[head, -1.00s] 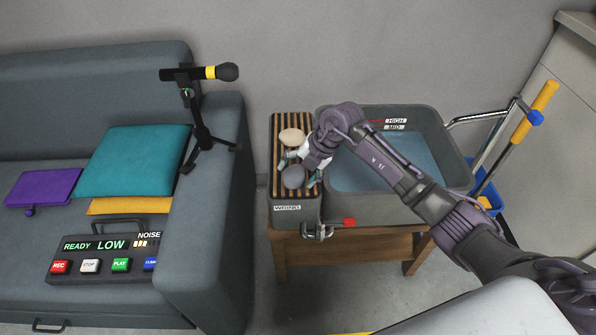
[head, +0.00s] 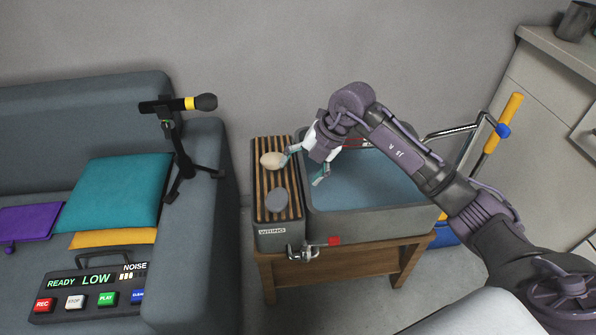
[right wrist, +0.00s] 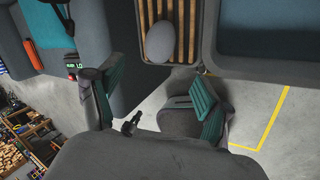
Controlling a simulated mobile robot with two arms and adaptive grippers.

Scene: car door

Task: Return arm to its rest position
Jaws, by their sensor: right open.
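My right gripper (head: 302,164) is open and empty in the head view. It hangs in the air over the seam between the slatted rack and the water basin. In the right wrist view its two teal fingers (right wrist: 155,108) are spread wide with nothing between them. A beige oval stone (head: 271,160) and a grey round stone (head: 277,200) lie on the wooden slatted rack (head: 258,206). The grey stone also shows on the slats in the right wrist view (right wrist: 160,42). My left gripper is not in view.
The grey basin (head: 345,226) with water stands on a wooden bench (head: 380,266). A tap and a red tag are at its front. A sofa (head: 195,240) with a microphone on a stand (head: 182,150) and a recorder box (head: 90,290) is at the left. A counter is at the right.

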